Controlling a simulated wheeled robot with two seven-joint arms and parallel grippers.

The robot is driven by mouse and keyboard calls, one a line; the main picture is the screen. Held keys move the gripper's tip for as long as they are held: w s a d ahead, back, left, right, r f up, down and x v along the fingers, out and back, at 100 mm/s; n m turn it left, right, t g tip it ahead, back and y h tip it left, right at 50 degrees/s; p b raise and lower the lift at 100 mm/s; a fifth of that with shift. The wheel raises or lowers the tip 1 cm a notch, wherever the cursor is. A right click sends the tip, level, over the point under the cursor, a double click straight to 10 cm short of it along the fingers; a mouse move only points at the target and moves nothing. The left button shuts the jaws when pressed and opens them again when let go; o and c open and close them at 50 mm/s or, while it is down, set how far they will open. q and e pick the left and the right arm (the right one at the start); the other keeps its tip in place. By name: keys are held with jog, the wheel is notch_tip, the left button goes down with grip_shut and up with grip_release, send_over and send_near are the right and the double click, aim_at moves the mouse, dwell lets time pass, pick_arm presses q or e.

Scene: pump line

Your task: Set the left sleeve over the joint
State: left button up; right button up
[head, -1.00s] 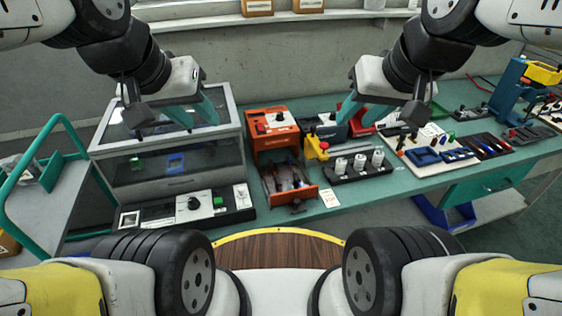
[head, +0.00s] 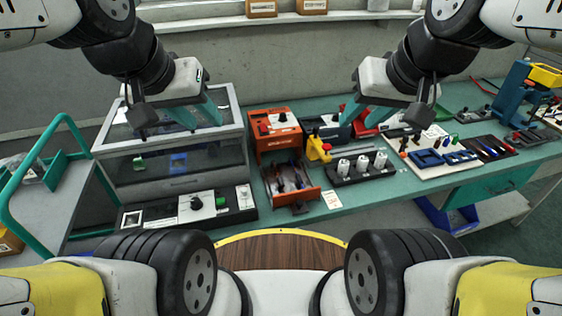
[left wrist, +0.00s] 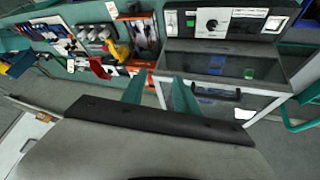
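Three white upright cylinders, which look like the sleeves, stand in a row on a black block on the bench; the leftmost sleeve (head: 343,166) is nearest the orange unit. The row also shows in the left wrist view (left wrist: 97,34). I cannot make out which part is the joint. An open orange tray (head: 290,182) left of the sleeves holds small dark parts. My left gripper (head: 198,112) is open and empty above the glass-topped cabinet, left of the sleeves; its two teal fingers stand apart in the left wrist view (left wrist: 158,98). My right gripper (head: 365,112) is open and empty above the bench's back.
The glass-topped cabinet (head: 170,140) with a control panel (head: 195,207) fills the bench's left end. A yellow-and-red device (head: 318,147) stands close behind the sleeves. A white board (head: 435,155) with blue parts lies to the right. A green-railed cart (head: 25,205) is at far left.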

pick_arm(q)
jog(key=n+g+y, duration=0.4)
jog(key=g+y, duration=0.1)
jog(key=g, duration=0.2)
send_over(281, 181)
jog(key=d, duration=0.2)
notch_tip(281, 181, down, 25)
jog(key=x, duration=0.4)
jog(key=w+x, duration=0.1)
jog(key=x, duration=0.2)
jog(key=shift+d, duration=0.1)
grip_shut()
